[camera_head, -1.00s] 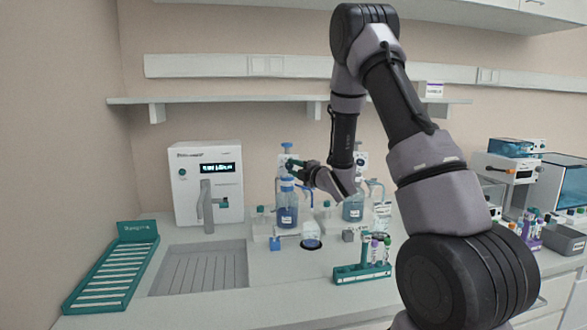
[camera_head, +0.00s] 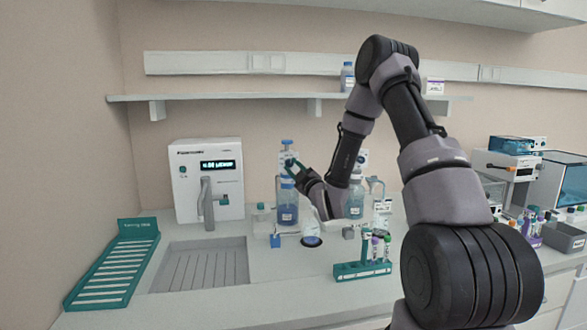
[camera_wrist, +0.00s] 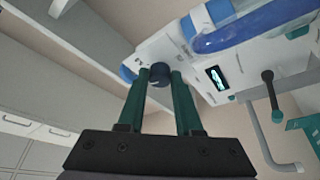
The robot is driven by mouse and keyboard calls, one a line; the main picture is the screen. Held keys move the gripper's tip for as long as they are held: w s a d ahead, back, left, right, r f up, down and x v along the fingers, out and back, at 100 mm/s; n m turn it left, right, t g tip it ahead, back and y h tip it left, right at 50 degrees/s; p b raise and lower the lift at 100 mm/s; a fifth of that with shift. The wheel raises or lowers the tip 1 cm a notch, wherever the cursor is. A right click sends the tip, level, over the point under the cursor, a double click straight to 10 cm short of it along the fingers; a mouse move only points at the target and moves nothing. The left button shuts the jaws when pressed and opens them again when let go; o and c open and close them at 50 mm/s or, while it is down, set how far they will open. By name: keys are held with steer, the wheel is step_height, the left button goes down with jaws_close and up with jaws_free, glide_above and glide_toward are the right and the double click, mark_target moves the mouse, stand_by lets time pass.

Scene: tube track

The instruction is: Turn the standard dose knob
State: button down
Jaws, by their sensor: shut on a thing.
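The dispenser bottle (camera_head: 288,212) with blue liquid stands on the counter, its white and blue dispenser head (camera_head: 287,148) on top. The dark blue dose knob (camera_wrist: 160,72) sticks out of the head's white housing in the wrist view. My gripper (camera_wrist: 160,76) has its two green fingertips on either side of the knob, shut on it. In the head view my gripper (camera_head: 291,167) reaches the dispenser head from the right and hides the knob.
A second dispenser bottle (camera_head: 355,204) stands just right, partly behind my wrist. A green tube rack (camera_head: 361,270) stands in front. A white machine with a lit display (camera_head: 206,182) is to the left. A shelf (camera_head: 230,98) runs above.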

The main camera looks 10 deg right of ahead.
steer(key=shift+f+m, duration=0.1)
steer(key=shift+m, duration=0.3)
steer(key=c, duration=0.6)
jaws_free()
steer(key=v, duration=1)
steer(key=shift+s+f, duration=0.15)
steer(key=shift+s, duration=0.25)
steer(key=shift+w, duration=0.1)
